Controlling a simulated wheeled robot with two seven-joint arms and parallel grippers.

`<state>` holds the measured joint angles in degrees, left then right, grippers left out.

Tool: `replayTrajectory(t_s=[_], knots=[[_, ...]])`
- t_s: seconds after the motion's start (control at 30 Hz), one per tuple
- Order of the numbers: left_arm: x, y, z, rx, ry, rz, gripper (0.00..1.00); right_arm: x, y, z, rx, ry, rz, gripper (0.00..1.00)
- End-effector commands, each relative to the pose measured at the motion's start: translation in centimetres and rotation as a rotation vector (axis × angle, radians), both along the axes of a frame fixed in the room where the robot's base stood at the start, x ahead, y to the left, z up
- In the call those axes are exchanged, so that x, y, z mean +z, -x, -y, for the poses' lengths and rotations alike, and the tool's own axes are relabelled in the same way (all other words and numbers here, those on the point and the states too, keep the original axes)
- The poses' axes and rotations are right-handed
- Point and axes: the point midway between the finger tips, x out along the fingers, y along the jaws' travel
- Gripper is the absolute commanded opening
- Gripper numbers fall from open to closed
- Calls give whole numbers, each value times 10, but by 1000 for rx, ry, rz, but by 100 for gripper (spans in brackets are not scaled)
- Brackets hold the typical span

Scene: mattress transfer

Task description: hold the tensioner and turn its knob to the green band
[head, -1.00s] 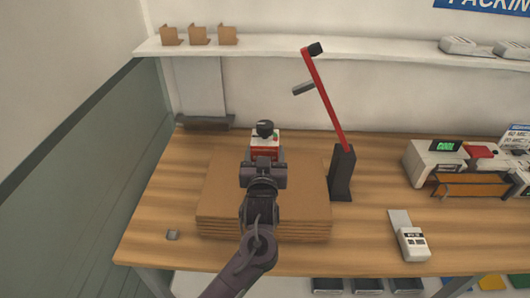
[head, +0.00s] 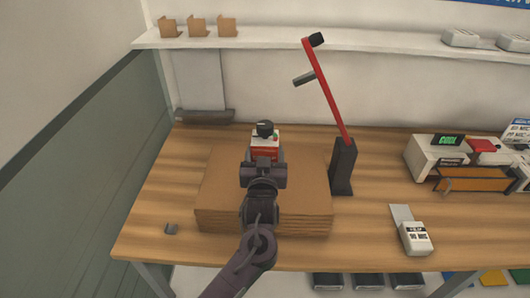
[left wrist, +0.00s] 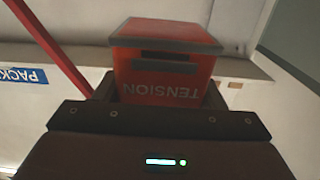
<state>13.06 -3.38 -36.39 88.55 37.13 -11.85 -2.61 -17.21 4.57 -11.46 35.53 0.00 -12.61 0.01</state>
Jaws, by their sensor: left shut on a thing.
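The tensioner (head: 265,146) is a red and white block with a black knob (head: 265,128) on top and a small green mark at its right side. It is above or on the stack of brown cardboard (head: 310,185); I cannot tell whether it touches. My left gripper (head: 264,160) is shut on it from the near side. In the left wrist view the red tensioner body (left wrist: 165,75), lettered TENSION upside down, sits between the dark jaws (left wrist: 155,100). The knob is not visible there. My right gripper is not in view.
A black stand with a red lever (head: 328,95) rises just right of the cardboard. A white handheld device (head: 415,238) lies front right, and a machine with a COOL display (head: 447,141) stands far right. A shelf (head: 350,39) runs behind.

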Motion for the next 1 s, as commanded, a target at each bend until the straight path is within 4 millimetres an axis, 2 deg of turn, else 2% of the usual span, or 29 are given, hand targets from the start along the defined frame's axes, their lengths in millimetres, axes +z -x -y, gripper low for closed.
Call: replayTrajectory(t_s=[1.0], knots=[[-26, 0, 1, -1, 3, 6, 15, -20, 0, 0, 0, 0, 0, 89]])
